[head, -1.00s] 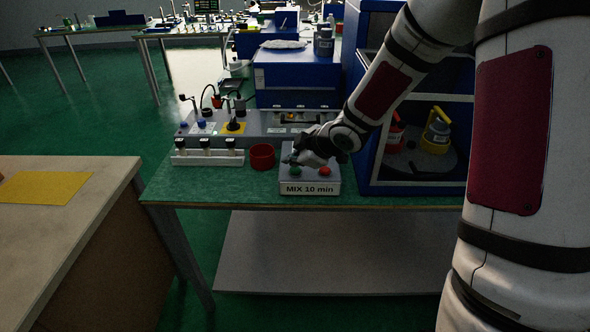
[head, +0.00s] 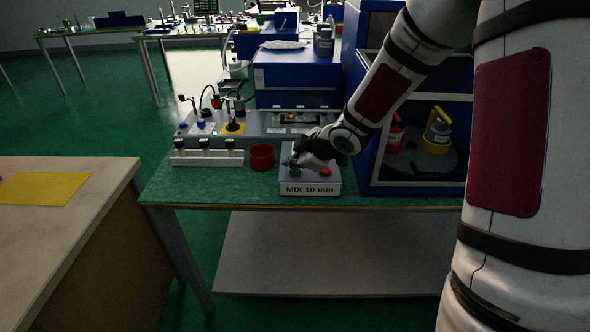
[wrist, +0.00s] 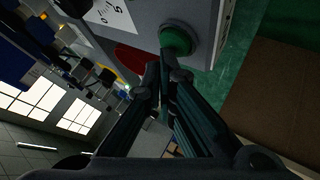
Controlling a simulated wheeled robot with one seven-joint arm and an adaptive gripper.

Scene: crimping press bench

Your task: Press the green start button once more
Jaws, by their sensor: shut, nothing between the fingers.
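The grey control box (head: 310,188), labelled "MIX 10 min", stands at the front edge of the green bench. Its green start button (wrist: 175,40) shows in the wrist view just beyond my fingertips. In the head view the green button (head: 295,170) is partly covered by my gripper (head: 291,162), which is over the left part of the box. The red button (head: 325,171) is to the right of it. In the wrist view my gripper (wrist: 165,76) has its fingers together and empty, pointing toward the green button. I cannot tell whether they touch it.
A red cup (head: 262,157) stands left of the box. A white rack with several dark-capped bottles (head: 207,158) is farther left. A blue cabinet (head: 366,185) stands close on the right. A blue machine (head: 297,80) is behind.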

